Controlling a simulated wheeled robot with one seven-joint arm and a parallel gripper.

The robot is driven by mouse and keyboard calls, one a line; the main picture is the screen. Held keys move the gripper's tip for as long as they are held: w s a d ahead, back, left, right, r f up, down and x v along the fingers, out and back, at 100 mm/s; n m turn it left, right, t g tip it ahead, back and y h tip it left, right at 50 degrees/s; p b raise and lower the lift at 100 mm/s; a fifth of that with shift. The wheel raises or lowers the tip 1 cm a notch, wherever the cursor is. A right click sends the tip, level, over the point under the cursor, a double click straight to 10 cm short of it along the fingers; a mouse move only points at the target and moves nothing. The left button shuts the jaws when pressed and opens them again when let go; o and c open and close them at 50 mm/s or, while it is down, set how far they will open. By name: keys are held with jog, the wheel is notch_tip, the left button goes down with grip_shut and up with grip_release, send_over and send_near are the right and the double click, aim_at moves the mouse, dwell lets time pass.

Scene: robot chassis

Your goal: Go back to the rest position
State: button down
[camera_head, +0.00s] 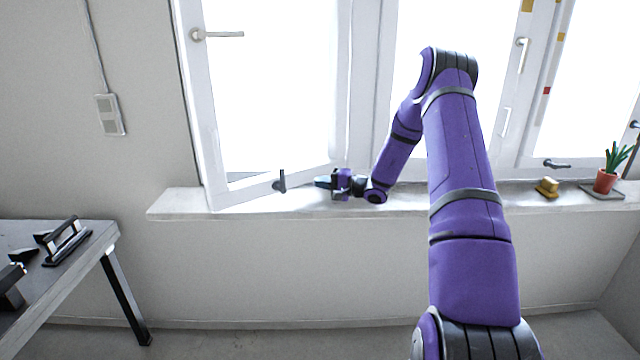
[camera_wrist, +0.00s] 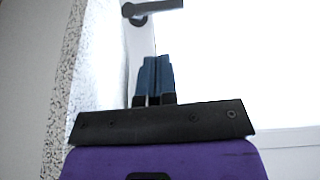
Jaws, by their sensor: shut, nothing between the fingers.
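My gripper (camera_head: 322,182) is at the end of my purple arm, just above the window sill, pointing left. In the wrist view its two blue fingers (camera_wrist: 154,78) are together with nothing between them. A dark window handle (camera_head: 280,181) stands on the lower frame of the left window, a little left of my fingertips and apart from them. A dark handle (camera_wrist: 150,8) also shows at the top of the wrist view, beyond the fingers. The arm hides part of the window frame and sill behind it.
The white sill (camera_head: 180,203) runs along the wall. A yellow object (camera_head: 547,187) and a potted plant (camera_head: 606,179) stand on its right part. A grey table (camera_head: 62,275) with dark tools is at the left. The floor between is clear.

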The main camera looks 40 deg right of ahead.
jog(key=shift+r, duration=0.1)
jog(key=s+a+r+n+g, duration=0.45)
jog(key=s+a+r, duration=0.4)
jog(key=a, duration=0.25)
jog(key=s+a+r+n+g, duration=0.3)
jog(key=s+a+r+g, duration=0.35)
jog(key=a+r, duration=0.4)
jog(key=s+r+n+h, duration=0.1)
jog(key=s+r+h, duration=0.1)
jog(key=s, duration=0.7)
jog(key=s+a+r+n+t+h, duration=0.1)
jog(key=s+h, duration=0.4)
jog(key=s, duration=0.5)
jog(key=s+r+n+t+h, duration=0.1)
jog(key=s+r+h, duration=0.2)
jog(key=s, duration=0.6)
jog(key=shift+s+a, duration=0.25)
jog(key=shift+a, duration=0.15)
